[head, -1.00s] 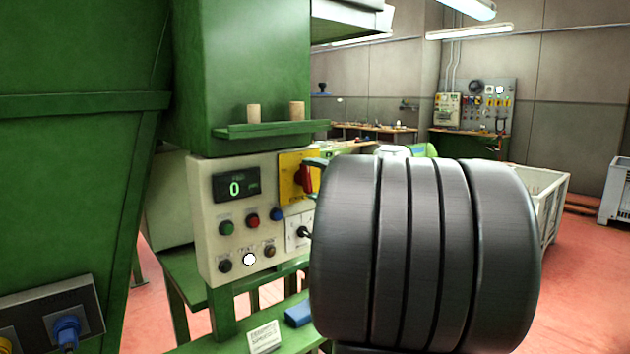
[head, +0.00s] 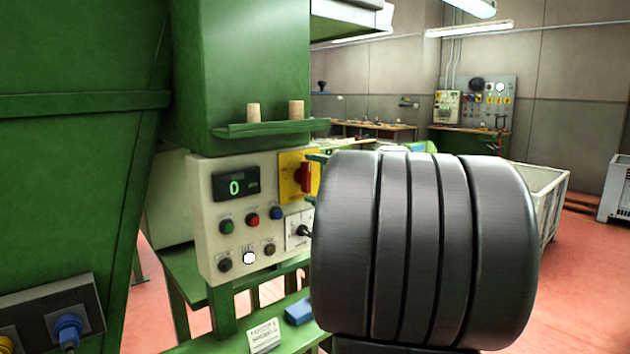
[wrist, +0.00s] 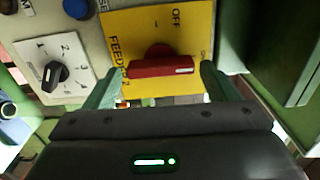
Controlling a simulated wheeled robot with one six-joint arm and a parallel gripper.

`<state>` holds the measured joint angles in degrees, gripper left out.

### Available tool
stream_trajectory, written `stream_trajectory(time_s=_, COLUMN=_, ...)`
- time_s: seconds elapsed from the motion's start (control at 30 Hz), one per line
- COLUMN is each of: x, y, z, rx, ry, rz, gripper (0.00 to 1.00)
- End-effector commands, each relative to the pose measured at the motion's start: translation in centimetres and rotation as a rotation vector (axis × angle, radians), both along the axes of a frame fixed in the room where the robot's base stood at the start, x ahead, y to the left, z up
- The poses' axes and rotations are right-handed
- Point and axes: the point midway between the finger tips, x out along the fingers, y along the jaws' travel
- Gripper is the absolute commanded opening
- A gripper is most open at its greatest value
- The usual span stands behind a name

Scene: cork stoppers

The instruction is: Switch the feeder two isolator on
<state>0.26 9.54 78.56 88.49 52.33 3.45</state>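The feeder isolator is a red handle on a yellow plate (head: 287,180) at the control box's upper right. In the head view the red handle (head: 305,178) stands upright, partly beside my arm. In the wrist view the red handle (wrist: 162,67) lies level, and the plate (wrist: 115,25) reads OFF and FEEDER; the feeder number is unclear. The handle's length does not point at the tick by OFF. Any ON mark is hidden. My gripper (wrist: 163,72) is open, its green fingers at the handle's two ends. I cannot tell whether they touch it.
A numbered dial with a black knob (wrist: 55,75) is beside the plate, below it in the head view. Buttons and a display (head: 236,186) fill the cream box. Two corks (head: 296,110) stand on the green ledge above. A green panel (wrist: 270,40) is close on the wrist view's right.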

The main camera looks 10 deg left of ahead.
Motion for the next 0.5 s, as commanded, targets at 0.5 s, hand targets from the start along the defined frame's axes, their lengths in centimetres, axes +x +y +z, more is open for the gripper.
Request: stream_trajectory(time_s=0.5, x=-1.0, y=-1.5, z=0.0, rx=-0.001, ry=-0.004, rz=-0.004, gripper=0.87)
